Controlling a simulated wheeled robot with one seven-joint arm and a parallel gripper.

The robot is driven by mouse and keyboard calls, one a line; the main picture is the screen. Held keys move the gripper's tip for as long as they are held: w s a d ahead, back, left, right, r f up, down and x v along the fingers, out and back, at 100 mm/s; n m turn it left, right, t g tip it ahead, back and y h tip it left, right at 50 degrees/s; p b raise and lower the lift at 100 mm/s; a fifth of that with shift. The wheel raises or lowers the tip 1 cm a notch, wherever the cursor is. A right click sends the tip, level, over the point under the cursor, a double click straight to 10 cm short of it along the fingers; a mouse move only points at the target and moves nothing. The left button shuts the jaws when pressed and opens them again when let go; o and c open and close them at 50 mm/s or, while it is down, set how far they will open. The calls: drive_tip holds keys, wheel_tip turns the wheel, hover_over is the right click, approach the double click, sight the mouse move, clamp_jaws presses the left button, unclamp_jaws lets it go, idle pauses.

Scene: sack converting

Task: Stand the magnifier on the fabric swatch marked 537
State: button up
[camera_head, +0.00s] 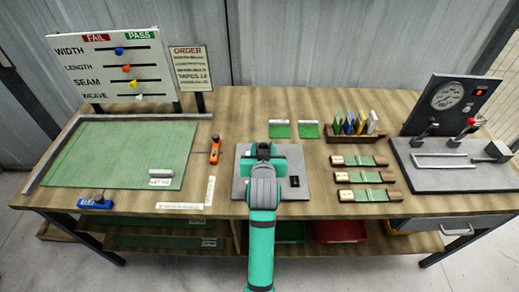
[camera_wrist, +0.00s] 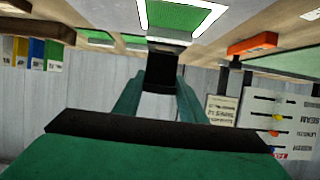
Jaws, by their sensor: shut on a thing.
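In the wrist view, which is upside down, my gripper (camera_wrist: 160,80) is shut on a dark block, which I take to be part of the magnifier (camera_wrist: 162,68). Just beyond it is a green patch with a bright white border; I cannot tell whether this border belongs to the magnifier. In the head view my arm hides most of the gripper and the held thing. Two green fabric swatches with pale labels lie side by side behind the gripper: the left swatch (camera_head: 279,131) and the right swatch (camera_head: 308,131). Their numbers are too small to read.
A grey plate (camera_head: 243,180) lies beneath my arm. A rack of coloured cards (camera_head: 355,136) stands right of the swatches, with several strap-like pieces (camera_head: 360,161) in front. An orange tool (camera_head: 214,150) and green mat (camera_head: 110,150) are left. A gauge stand (camera_head: 447,100) is right.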

drive_tip(key=shift+w+a+f, duration=0.2)
drive_tip(key=shift+w+f, duration=0.2)
drive_tip(key=shift+f, duration=0.1)
drive_tip(key=shift+w+a+f, duration=0.1)
drive_tip(key=shift+f, duration=0.5)
drive_tip(key=shift+w+a+f, duration=0.1)
drive_tip(key=shift+f, duration=1.05)
drive_tip(key=shift+f, duration=0.1)
drive_tip(key=o, duration=1.1)
drive_tip(key=shift+c, duration=0.2)
drive_tip(key=v, duration=1.2)
